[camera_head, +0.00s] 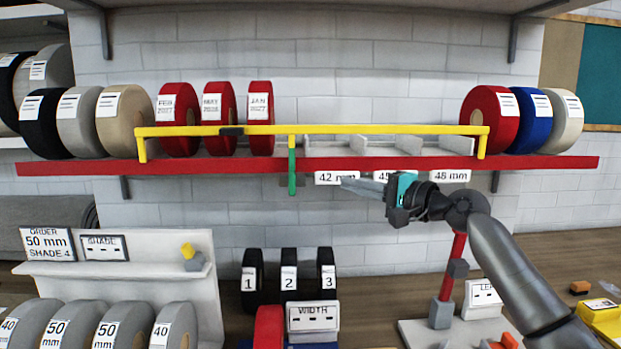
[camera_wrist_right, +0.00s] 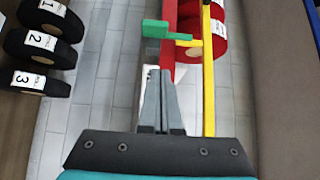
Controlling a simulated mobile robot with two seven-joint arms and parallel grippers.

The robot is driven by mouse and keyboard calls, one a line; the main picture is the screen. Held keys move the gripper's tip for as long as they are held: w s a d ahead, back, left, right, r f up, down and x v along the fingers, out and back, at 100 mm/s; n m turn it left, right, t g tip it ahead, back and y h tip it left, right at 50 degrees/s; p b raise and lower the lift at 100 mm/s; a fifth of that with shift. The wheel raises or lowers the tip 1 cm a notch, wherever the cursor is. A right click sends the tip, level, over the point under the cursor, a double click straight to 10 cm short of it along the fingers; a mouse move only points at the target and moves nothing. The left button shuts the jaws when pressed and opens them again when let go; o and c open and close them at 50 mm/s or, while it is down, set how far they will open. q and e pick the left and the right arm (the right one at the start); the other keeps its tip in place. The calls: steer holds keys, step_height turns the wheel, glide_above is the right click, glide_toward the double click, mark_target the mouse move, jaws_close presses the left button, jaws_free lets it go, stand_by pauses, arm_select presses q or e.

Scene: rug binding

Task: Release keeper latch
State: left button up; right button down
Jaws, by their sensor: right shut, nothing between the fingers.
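The keeper latch is a green lever (camera_head: 292,180) that hangs down in front of the red shelf edge, just below a short yellow tab on the yellow keeper bar (camera_head: 375,129). The bar runs across the front of the red rolls and the empty dividers. In the right wrist view the green latch (camera_wrist_right: 168,31) lies ahead of the fingertips. My right gripper (camera_head: 347,181) is shut and empty, pointing left in front of the shelf labels. Its fingertips are to the right of the latch, with a visible gap. It also shows in the wrist view (camera_wrist_right: 160,75). My left gripper is out of view.
The red shelf edge (camera_head: 540,163) runs behind my right gripper, with the 42 mm label (camera_head: 330,178) by the fingertips. Numbered black rolls (camera_head: 289,276) and a WIDTH sign (camera_head: 313,317) stand below. A red post (camera_head: 453,265) stands under my right arm.

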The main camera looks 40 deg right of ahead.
mark_target(292, 183)
steer(key=w+a+p, duration=0.3)
steer(key=w+a, duration=0.2)
steer(key=w, duration=0.3)
stand_by(0.5)
